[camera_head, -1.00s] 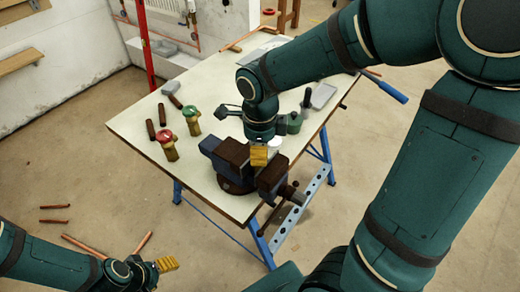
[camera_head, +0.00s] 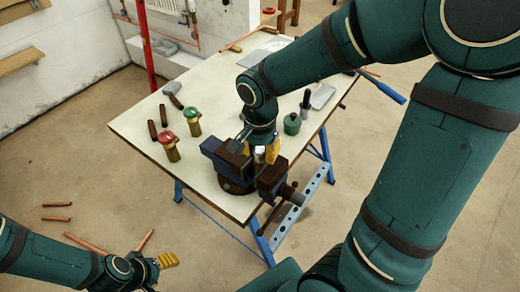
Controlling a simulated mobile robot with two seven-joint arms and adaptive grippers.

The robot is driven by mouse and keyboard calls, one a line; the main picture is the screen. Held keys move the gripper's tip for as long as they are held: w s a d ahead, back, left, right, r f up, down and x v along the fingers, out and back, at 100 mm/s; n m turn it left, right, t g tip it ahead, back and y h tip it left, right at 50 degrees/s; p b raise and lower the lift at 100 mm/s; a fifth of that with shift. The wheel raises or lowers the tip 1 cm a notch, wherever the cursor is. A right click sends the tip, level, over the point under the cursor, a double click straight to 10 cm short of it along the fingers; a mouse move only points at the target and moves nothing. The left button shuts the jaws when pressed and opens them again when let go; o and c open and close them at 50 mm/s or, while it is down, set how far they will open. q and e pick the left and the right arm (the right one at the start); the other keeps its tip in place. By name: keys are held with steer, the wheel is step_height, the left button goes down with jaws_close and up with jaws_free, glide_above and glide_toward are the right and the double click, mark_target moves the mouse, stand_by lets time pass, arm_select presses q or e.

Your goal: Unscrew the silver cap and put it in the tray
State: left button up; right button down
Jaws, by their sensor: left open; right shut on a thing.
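My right gripper (camera_head: 260,152) points down over the vise (camera_head: 232,158), its yellow fingertips on either side of a small silver piece (camera_head: 259,154). It is shut on this piece, which looks like the silver cap; the fingers partly hide it. I cannot tell whether the cap is still on its thread. A flat grey piece (camera_head: 322,96) at the table's right side may be the tray, but it is too small to be sure. My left gripper (camera_head: 166,261) is open and empty, low at the lower left, away from the table.
On the table (camera_head: 215,190) are a red-topped brass valve (camera_head: 170,150), a green-topped one (camera_head: 193,127), brown cylinders (camera_head: 152,129) and a green pot (camera_head: 292,124). A blue-handled tool (camera_head: 385,90) juts past the right edge. Copper pipes (camera_head: 88,243) lie on the floor.

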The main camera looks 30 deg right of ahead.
steer(key=n+p, duration=0.1)
steer(key=n, duration=0.4)
steer(key=shift+s, duration=0.1)
steer(key=n+p, duration=0.1)
steer(key=n, duration=0.3)
steer(key=n+p, duration=0.1)
steer(key=n, duration=0.4)
steer(key=shift+p, duration=0.3)
steer(key=n+p, duration=0.1)
steer(key=n, duration=0.2)
arm_select(q)
steer(key=r, duration=0.1)
steer(key=w+r, duration=0.1)
steer(key=r, duration=0.2)
steer(key=shift+w+a+r, duration=0.1)
steer(key=shift+w+r, duration=0.15)
steer(key=shift+r, duration=0.1)
arm_select(e)
steer(key=c, duration=0.7)
jaws_free()
arm_select(q)
steer(key=shift+f, duration=0.1)
